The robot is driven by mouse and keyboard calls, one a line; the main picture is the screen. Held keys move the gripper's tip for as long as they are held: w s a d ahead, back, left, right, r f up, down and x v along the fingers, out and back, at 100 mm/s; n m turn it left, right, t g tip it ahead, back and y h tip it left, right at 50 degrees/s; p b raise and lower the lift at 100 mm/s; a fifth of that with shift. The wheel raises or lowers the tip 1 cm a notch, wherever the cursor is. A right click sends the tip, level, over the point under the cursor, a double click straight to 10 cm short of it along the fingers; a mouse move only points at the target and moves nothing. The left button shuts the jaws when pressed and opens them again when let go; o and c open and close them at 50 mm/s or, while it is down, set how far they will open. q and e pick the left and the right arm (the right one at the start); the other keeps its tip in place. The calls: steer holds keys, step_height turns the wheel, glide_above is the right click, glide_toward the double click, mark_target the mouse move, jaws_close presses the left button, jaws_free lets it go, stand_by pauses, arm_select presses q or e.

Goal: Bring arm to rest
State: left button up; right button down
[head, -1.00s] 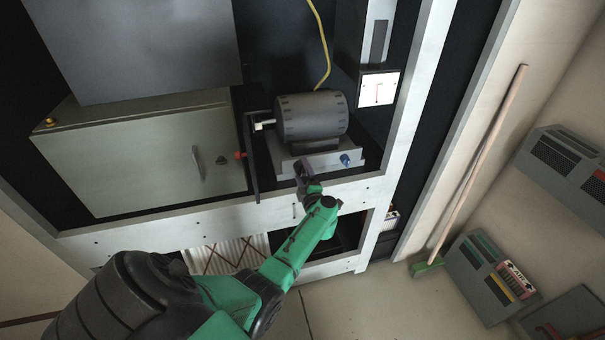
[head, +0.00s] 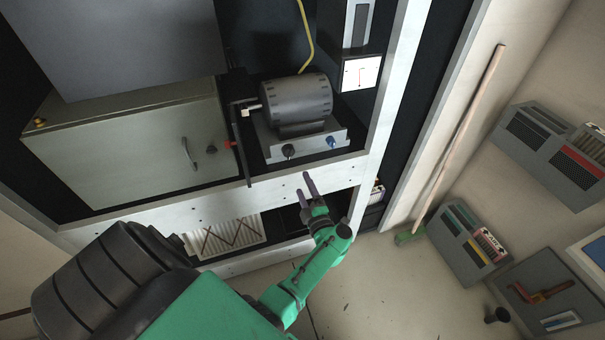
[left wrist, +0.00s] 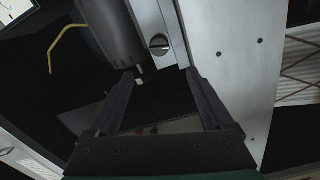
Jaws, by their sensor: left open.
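My left arm, green and black, reaches up from the bottom of the head view. Its left gripper (head: 306,185) is open with two dark purple fingers and nothing between them. It is in front of the rack's pale lower crossbar (head: 230,197), below the grey motor (head: 300,98). In the left wrist view the open fingers (left wrist: 160,74) spread toward the motor (left wrist: 106,32) and the black slotted knob (left wrist: 159,45). The right gripper is in neither view.
The motor's base carries a black knob and a blue knob (head: 332,142). A grey cabinet (head: 130,150) stands left of it, with a thin dark upright bar (head: 239,145) between. A broom (head: 465,135) leans at the right. Floor is open at the lower middle.

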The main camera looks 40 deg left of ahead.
arm_select(q)
steer(key=s+d+f+m+t+h, duration=0.1)
steer(key=d+f+m+t+h, duration=0.15)
steer(key=f+m+h, duration=0.35)
steer(key=s+d+f+m+t+h, duration=0.1)
steer(key=d+f+m+t+h, duration=0.1)
steer(key=d+f+m+h, duration=0.4)
steer(key=s+d+f+m+g+h, duration=0.25)
steer(key=s+f+m+g, duration=0.25)
steer(key=s+f+m, duration=0.55)
steer(key=s+a+f+m+g, duration=0.2)
steer(key=s+f, duration=0.4)
steer(key=s, duration=0.6)
steer(key=s+a+f+m+g, duration=0.3)
steer(key=s+f+g, duration=0.3)
steer(key=s, duration=0.7)
steer(key=shift+s+m+g, duration=0.2)
steer(key=shift+m+g, duration=0.25)
steer(key=shift+m, duration=0.1)
